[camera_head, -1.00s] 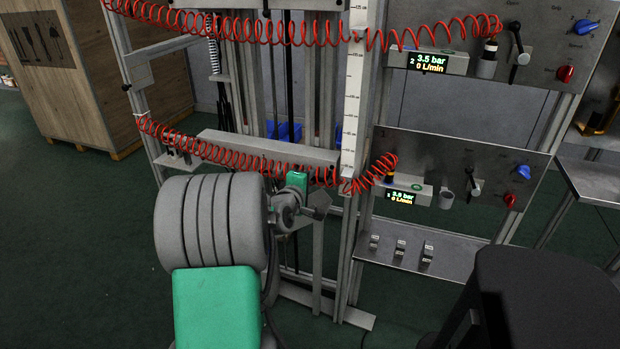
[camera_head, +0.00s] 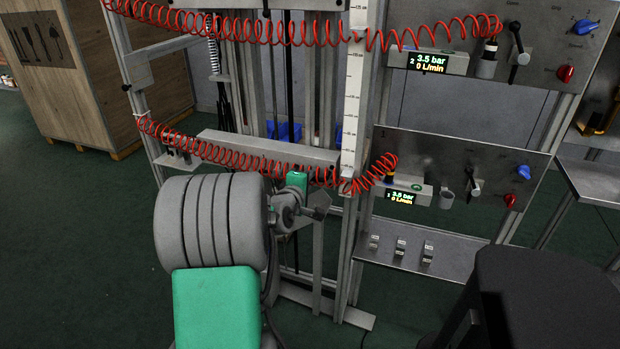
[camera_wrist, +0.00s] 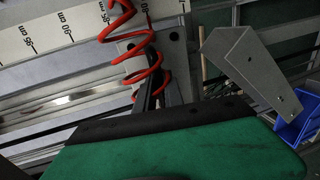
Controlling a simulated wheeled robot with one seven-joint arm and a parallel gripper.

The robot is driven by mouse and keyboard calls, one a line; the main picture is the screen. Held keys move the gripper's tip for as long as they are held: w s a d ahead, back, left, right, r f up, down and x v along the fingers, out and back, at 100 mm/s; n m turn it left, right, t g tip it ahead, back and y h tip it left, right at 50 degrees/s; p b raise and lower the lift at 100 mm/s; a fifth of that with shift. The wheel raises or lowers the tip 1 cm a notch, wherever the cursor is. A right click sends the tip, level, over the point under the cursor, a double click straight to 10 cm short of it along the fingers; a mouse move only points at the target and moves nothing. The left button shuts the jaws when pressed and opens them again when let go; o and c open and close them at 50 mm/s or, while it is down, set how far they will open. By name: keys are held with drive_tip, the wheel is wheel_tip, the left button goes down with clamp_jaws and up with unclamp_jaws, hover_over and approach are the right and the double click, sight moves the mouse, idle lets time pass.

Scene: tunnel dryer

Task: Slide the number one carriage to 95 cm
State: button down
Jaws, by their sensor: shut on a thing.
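The lower carriage (camera_head: 268,147), which I take as number one from the lower panel's mark, is a pale grey crossbar on the upright frame with a red coiled hose across it. The upright white scale (camera_head: 352,100) stands at its right end. My gripper (camera_head: 312,211) is at the carriage's front, below the bar, shut on its handle; the grip itself is mostly hidden by my arm. In the wrist view the scale (camera_wrist: 62,38) shows marks near 95 and 90 cm, left of the red hose (camera_wrist: 125,45). I cannot read the carriage's exact height.
The lower panel (camera_head: 455,150) and upper panel (camera_head: 545,30), with displays, knobs and levers, stand to the right. A second red hose (camera_head: 250,28) hangs above. A wooden crate (camera_head: 80,80) stands at left, and a metal table (camera_head: 600,185) at far right. Blue bins (camera_head: 285,131) sit behind.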

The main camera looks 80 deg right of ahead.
idle(0.4)
wheel_tip(320, 180, up, 16)
drive_tip(key=p, duration=0.9)
drive_tip(key=shift+f, duration=0.15)
drive_tip(key=c, duration=1.5)
unclamp_jaws()
drive_tip(key=shift+f, duration=0.3)
drive_tip(key=shift+o, duration=0.2)
drive_tip(key=v, duration=0.7)
drive_tip(key=shift+a, duration=0.4)
drive_tip(key=shift+w+r, duration=0.1)
drive_tip(key=shift+r, duration=0.05)
